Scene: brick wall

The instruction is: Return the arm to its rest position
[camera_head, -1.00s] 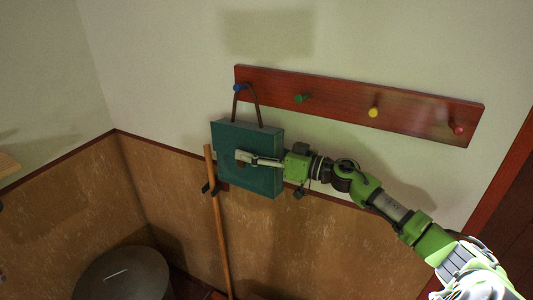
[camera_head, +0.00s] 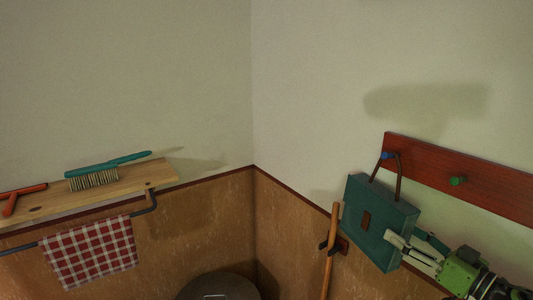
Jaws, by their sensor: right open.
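My right gripper (camera_head: 413,249) is at the lower right, coming in from the right edge. Its pale fingers are open, in front of the lower right part of a teal bag (camera_head: 372,211). I cannot tell whether they touch it. The bag hangs by its brown strap from the blue peg (camera_head: 385,155) on a red-brown peg rail (camera_head: 430,169). Most of my right arm is cut off by the frame. My left gripper is not in view.
A green peg (camera_head: 457,181) is free. A wooden handle (camera_head: 330,250) stands left of the bag in a dark wall clip. A wooden shelf (camera_head: 120,186) at left holds a teal brush (camera_head: 105,172); a checked cloth (camera_head: 90,252) hangs below. A dark round lid (camera_head: 218,287) is at the bottom.

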